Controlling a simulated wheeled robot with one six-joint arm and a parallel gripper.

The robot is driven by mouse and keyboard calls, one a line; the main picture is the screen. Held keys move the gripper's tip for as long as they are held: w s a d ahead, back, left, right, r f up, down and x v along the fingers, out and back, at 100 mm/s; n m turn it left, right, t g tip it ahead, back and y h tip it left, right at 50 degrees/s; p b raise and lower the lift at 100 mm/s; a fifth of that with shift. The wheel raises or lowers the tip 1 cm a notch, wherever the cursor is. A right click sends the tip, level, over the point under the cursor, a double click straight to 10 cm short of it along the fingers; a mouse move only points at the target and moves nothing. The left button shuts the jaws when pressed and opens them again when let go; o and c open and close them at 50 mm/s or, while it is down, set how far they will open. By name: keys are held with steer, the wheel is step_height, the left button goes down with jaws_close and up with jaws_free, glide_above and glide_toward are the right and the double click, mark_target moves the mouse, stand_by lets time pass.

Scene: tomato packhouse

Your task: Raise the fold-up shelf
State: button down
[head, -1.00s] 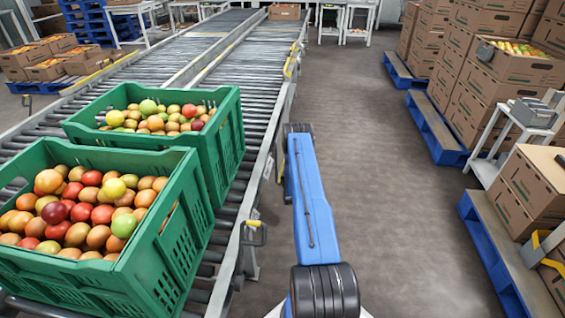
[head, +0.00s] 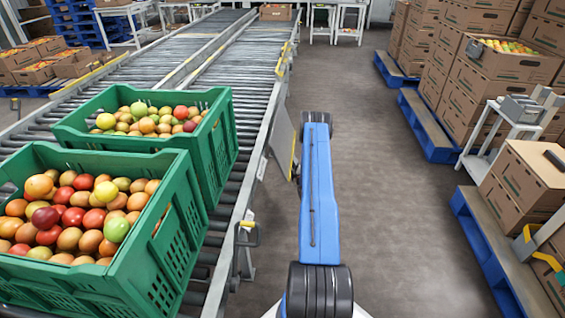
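A grey flat panel with a yellow edge (head: 283,142), which looks like the fold-up shelf, hangs down against the right side of the roller conveyor. Its lower part is close to my blue arm, and I cannot tell whether they touch. My arm reaches forward, its elbow just right of the panel. My gripper is hidden below or behind the arm, so its fingers and anything in them cannot be seen. A small lever with a yellow grip (head: 247,236) sticks out of the conveyor side, nearer to me than the panel.
Two green crates of tomatoes, a near one (head: 165,262) and a far one (head: 217,150), stand on the conveyor (head: 215,75) at left. Cartons on blue pallets (head: 428,128) and a white stand (head: 472,165) line the right. The grey floor (head: 385,200) between is clear.

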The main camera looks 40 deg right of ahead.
steer(key=s+d+r+n+g+y, duration=0.1)
steer(key=s+d+r+n+g, duration=0.1)
steer(key=s+d+r+n, duration=0.6)
steer(key=s+d+r+n+g, duration=0.1)
steer(key=s+d+r, duration=0.1)
steer(key=r, duration=0.8)
steer(key=s+d+r+n+g, duration=0.2)
steer(key=s+r, duration=0.2)
steer(key=r, duration=0.5)
steer(key=shift+s+d+r+n+h, duration=0.2)
steer(key=shift+s+r+n+h, duration=0.1)
steer(key=shift+r, duration=0.1)
steer(key=c, duration=1.8)
jaws_free()
steer(key=shift+r, duration=0.15)
steer(key=shift+c, duration=0.2)
